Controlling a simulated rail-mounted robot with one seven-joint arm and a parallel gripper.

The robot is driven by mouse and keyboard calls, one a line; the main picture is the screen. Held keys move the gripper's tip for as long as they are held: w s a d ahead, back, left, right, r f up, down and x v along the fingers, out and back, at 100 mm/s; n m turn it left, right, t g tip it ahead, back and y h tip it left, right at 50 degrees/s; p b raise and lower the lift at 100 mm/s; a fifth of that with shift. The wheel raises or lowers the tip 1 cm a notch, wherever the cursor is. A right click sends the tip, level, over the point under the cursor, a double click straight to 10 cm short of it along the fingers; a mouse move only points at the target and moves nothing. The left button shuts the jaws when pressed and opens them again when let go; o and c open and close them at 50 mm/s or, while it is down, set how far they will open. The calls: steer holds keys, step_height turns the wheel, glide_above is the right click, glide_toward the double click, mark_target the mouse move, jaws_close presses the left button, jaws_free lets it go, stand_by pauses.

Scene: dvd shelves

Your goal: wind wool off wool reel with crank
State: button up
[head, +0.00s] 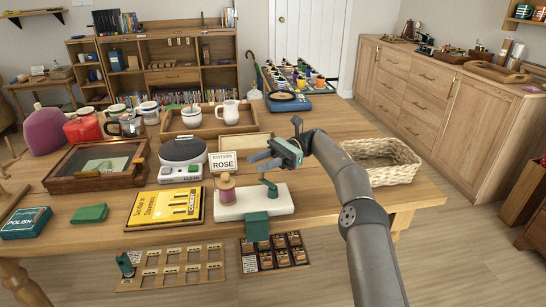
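A wool reel (226,188) with a pinkish winding stands upright at the left end of a white base (240,208) on the wooden table. A green crank (269,188) rises near the right part of the same base. A green block (257,227) sits at the base's front edge. My gripper (251,163) is above and behind the base, its fingers pointing left, between the reel and the crank in the picture. The fingers look apart with nothing between them. It appears clear of both reel and crank.
A scale (183,152) and a yellow book (166,207) lie to the left. A wicker basket (385,162) is at the right, beyond my arm. Slotted trays (172,268) lie below the table's front edge.

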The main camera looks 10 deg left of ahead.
steer(key=shift+s+d+r+b, duration=0.15)
steer(key=shift+s+r+b, duration=0.2)
steer(key=shift+r, duration=0.2)
steer(key=s+d+r+b, duration=0.1)
steer(key=s+d+r, duration=0.4)
steer(key=s+r, duration=0.4)
steer(key=s, duration=0.3)
steer(key=shift+s, duration=0.15)
